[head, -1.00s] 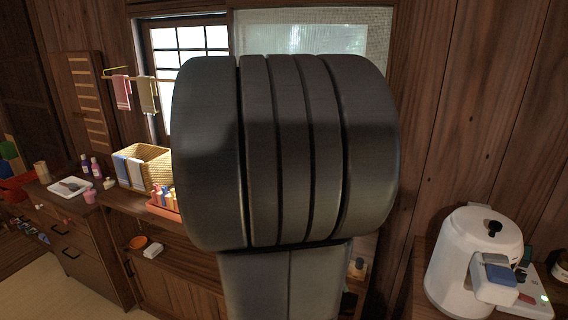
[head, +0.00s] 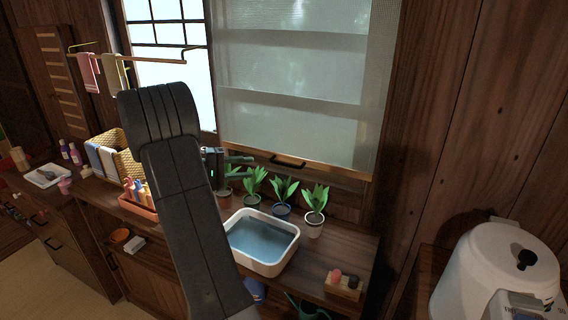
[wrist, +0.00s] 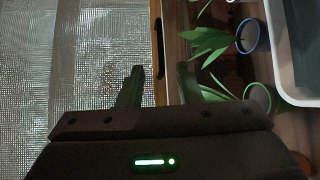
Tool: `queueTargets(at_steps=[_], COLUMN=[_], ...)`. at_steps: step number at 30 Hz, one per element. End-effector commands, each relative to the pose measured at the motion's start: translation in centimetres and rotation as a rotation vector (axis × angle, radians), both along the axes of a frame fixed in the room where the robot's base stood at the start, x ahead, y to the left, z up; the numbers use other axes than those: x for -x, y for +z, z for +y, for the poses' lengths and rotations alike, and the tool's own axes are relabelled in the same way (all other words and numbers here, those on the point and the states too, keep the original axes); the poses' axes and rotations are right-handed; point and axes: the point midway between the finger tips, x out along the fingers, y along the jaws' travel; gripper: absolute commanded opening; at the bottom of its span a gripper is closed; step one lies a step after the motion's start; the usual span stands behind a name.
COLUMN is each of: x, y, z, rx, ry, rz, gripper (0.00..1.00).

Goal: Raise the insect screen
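The insect screen (head: 300,115) is a pale translucent mesh panel over the right part of the window. It hangs down to a light wooden bottom bar (head: 340,172), just above the potted plants. A dark handle (head: 288,162) is on that bar. My gripper (head: 250,168) is left of the handle, near bar height, with its fingers pointing right. In the wrist view the mesh (wrist: 70,60) fills the left side, and the handle (wrist: 159,48) shows beyond the fingertips. My gripper (wrist: 160,75) is open, with nothing between its fingers.
Several potted plants (head: 284,197) stand right below the bar, close to my gripper. A white basin of water (head: 290,262) is on the counter before them. A wicker basket (head: 126,166) is at left, and a white rice cooker (head: 490,265) at right.

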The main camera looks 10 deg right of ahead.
Motion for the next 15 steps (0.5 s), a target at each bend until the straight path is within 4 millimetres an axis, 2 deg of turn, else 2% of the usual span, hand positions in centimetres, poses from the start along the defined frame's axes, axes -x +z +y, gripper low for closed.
queueTargets(at_steps=[15], x=[-1.6], y=[-1.2], z=[-9.8], rx=[-0.003], ry=[-0.006], rz=[0.003], gripper=[0.32])
